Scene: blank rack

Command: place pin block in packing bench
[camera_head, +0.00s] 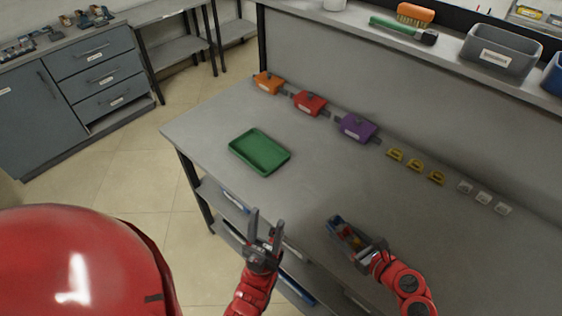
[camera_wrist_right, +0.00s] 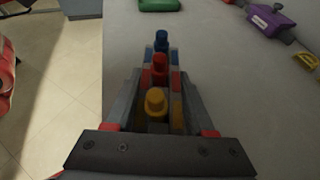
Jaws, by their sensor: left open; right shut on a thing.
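The pin block (camera_wrist_right: 177,108) is a grey piece with a blue, a red and a yellow peg in a row. My right gripper (camera_wrist_right: 157,110) is shut on it, with a finger on each side. In the head view the pin block (camera_head: 338,225) shows blue at its far end, over the front right part of the grey packing bench (camera_head: 300,185). I cannot tell whether it touches the bench top. My left gripper (camera_head: 264,228) is open and empty, at the bench's front edge, with its fingers pointing up in the picture.
A green tray (camera_head: 260,152) lies on the bench's left part. Orange (camera_head: 268,82), red (camera_head: 310,102) and purple (camera_head: 357,128) blocks line the back, with several yellow and white pieces further right. A shelf above holds a brush (camera_head: 415,14) and a grey bin (camera_head: 500,50). The bench middle is clear.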

